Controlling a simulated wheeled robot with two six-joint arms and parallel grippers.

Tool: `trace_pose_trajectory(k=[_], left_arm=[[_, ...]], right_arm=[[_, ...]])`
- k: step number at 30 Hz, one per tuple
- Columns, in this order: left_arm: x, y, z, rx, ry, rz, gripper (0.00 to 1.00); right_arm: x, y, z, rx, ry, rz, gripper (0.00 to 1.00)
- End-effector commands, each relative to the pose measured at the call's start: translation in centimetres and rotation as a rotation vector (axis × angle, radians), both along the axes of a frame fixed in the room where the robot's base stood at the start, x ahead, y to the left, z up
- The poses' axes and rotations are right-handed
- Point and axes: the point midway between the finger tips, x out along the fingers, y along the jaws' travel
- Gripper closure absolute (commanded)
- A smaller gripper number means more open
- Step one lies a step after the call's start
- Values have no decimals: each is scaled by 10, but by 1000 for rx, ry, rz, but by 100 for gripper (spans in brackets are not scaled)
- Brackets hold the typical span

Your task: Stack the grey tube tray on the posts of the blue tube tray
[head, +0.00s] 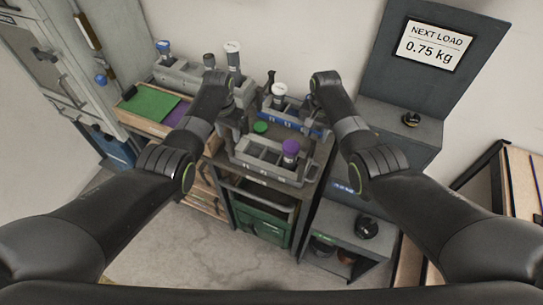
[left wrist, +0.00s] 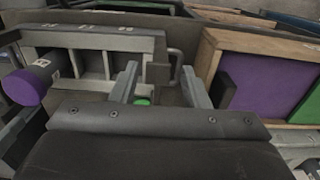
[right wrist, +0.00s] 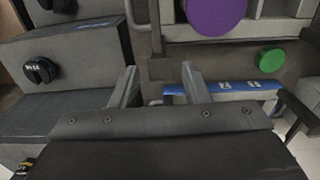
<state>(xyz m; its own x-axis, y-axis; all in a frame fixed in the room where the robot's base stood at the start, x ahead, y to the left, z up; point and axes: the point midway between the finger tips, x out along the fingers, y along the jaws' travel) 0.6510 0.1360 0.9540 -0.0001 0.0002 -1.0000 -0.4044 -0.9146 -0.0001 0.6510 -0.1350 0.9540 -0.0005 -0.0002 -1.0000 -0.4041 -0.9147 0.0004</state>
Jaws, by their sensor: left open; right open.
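The grey tube tray (head: 268,165) stands at the front of the bench top and holds a purple-capped tube (head: 290,148). My right gripper (right wrist: 160,82) is open, facing a handle at the tray's other end. I cannot tell whether either touches.
A green cap (head: 260,127) lies between the trays. A grey rack with tubes (head: 180,75) and a wooden tray with green and purple panels (head: 128,120) are at left. A grey unit with a 0.75 kg sign (head: 433,45) rises at right.

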Motion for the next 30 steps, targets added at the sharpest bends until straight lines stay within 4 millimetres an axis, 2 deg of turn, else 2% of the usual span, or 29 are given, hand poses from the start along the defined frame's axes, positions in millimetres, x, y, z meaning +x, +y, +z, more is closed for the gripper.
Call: trace_pose_trajectory(k=[6,17,20,27,30], left_arm=[[0,0,-14,-1,1,0,58],[-1,0,-17,-1,0,0,58],[0,0,-16,-1,0,0,69],[0,1,-16,1,0,1,100],[0,1,-16,2,0,1,100]], right_arm=[[-1,0,-14,0,1,0,58],[0,0,-17,0,0,0,58],[0,0,-16,0,0,0,69],[0,-1,-16,-1,0,-1,100],[0,-1,-16,-2,0,-1,100]])
